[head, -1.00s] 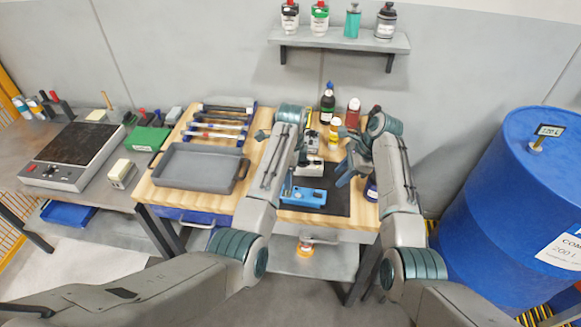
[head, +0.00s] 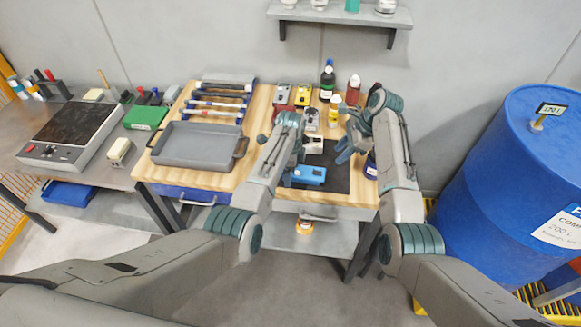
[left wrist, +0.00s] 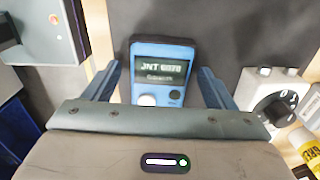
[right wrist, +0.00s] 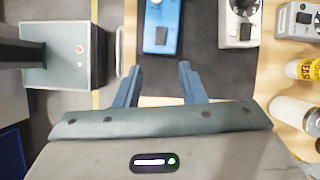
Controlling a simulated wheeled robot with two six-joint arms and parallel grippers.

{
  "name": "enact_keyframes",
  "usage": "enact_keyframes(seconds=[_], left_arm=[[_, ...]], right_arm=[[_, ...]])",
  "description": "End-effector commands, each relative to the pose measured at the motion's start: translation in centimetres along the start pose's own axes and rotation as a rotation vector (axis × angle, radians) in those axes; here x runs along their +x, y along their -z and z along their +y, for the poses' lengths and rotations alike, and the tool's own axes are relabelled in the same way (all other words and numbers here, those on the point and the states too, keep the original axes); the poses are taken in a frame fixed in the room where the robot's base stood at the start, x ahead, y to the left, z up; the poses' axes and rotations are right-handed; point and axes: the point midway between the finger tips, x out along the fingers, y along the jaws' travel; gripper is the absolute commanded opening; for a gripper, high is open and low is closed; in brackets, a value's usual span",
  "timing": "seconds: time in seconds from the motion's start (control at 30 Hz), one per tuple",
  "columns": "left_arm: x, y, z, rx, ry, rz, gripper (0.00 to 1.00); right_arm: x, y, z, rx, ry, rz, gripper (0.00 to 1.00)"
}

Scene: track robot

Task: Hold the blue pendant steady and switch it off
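The blue pendant (head: 310,175) lies on a black mat (head: 335,178) near the bench's front edge. In the left wrist view the pendant (left wrist: 160,108) shows a lit screen with text, a pale round knob and a small dark button. My left gripper (left wrist: 158,80) is open, with one finger on each side of the pendant and visible gaps between. In the head view the left gripper (head: 290,172) is partly hidden by its own arm. My right gripper (head: 352,146) is open and empty, to the right of the pendant. In the right wrist view the pendant (right wrist: 160,28) lies beyond its fingertips (right wrist: 158,72).
A grey device with a dark dial (left wrist: 270,100) lies beside the pendant. Yellow (head: 335,110), red and dark bottles stand behind. A grey tray (head: 195,160) is at the bench's left. A blue drum (head: 500,200) stands at the right. A shelf (head: 345,15) hangs above.

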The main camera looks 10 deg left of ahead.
Motion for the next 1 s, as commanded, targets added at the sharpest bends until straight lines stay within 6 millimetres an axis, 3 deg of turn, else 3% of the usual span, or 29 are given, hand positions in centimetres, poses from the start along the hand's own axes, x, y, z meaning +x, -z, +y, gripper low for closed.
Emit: enact_keyframes(seconds=[0.03,0.27,0.3,0.47,0.67,0.77,1.0], left_arm=[[0.0,0.0,0.0,0.0,0.0,0.0,0.7],[0.0,0.0,0.0,0.0,0.0,0.0,0.25],[0.0,0.0,0.0,0.0,0.0,0.0,0.48],[0.0,0.0,0.0,0.0,0.0,0.0,0.17],[0.0,0.0,0.0,0.0,0.0,0.0,0.16],[0.0,0.0,0.0,0.0,0.0,0.0,0.16],[-0.1,0.0,0.0,0.0,0.0,0.0,0.16]], right_arm=[[0.0,0.0,0.0,0.0,0.0,0.0,0.36],[0.0,0.0,0.0,0.0,0.0,0.0,0.36],[0.0,0.0,0.0,0.0,0.0,0.0,0.36],[0.0,0.0,0.0,0.0,0.0,0.0,0.36],[0.1,-0.1,0.0,-0.051,0.008,-0.004,0.0],[0.5,-0.4,0.0,-0.157,0.026,-0.01,0.0],[1.3,-1.5,-0.1,-0.588,0.107,-0.014,0.0]])
